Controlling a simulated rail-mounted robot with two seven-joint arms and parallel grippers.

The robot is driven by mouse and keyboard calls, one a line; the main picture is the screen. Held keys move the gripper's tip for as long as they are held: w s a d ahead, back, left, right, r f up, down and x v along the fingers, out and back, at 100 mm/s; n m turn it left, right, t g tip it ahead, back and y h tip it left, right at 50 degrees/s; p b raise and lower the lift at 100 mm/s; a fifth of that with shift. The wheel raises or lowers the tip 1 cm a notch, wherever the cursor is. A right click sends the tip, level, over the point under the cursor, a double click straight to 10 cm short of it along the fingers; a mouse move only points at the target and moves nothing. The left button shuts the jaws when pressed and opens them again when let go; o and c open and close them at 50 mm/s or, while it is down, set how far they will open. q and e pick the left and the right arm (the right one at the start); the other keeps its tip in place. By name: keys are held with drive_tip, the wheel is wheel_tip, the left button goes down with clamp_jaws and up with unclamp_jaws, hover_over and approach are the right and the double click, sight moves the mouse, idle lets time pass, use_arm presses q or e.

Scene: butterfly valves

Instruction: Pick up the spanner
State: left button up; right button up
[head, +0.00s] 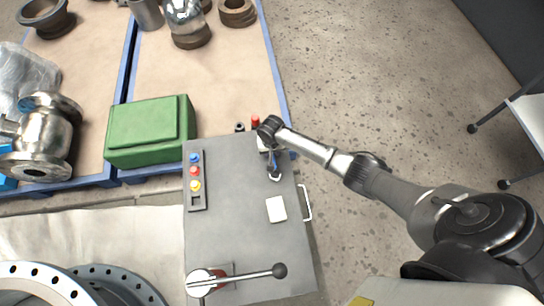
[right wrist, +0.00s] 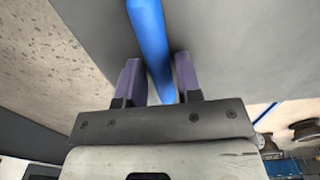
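The spanner (head: 275,172) is at the right side of the grey panel in the head view, with its metal end showing below my right gripper. In the right wrist view its blue handle (right wrist: 149,35) runs between the two purple fingers of my right gripper (right wrist: 158,72). The fingers stand apart on either side of the handle, with small gaps visible. In the head view my right gripper (head: 269,145) is over the handle and hides part of it. My left gripper is not in view.
A red-topped item (head: 255,122) is near the gripper.

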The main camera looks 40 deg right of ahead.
clamp_jaws()
idle(0.3)
drive_tip(key=shift+r, duration=0.55)
drive_tip(key=r+p, duration=0.1)
drive_tip(key=r, duration=0.1)
drive_tip(key=r+p, duration=0.1)
drive_tip(key=r, duration=0.1)
drive_tip(key=shift+s+d, duration=0.2)
drive_tip(key=shift+s, duration=0.2)
drive_tip(key=s+d+r+p, duration=0.3)
drive_tip(key=s+d+r, duration=0.2)
drive_tip(key=s, duration=0.4)
drive_tip(key=shift+s+r+p, duration=0.3)
drive_tip(key=shift+r+p, duration=0.1)
drive_tip(key=shift+r, duration=0.05)
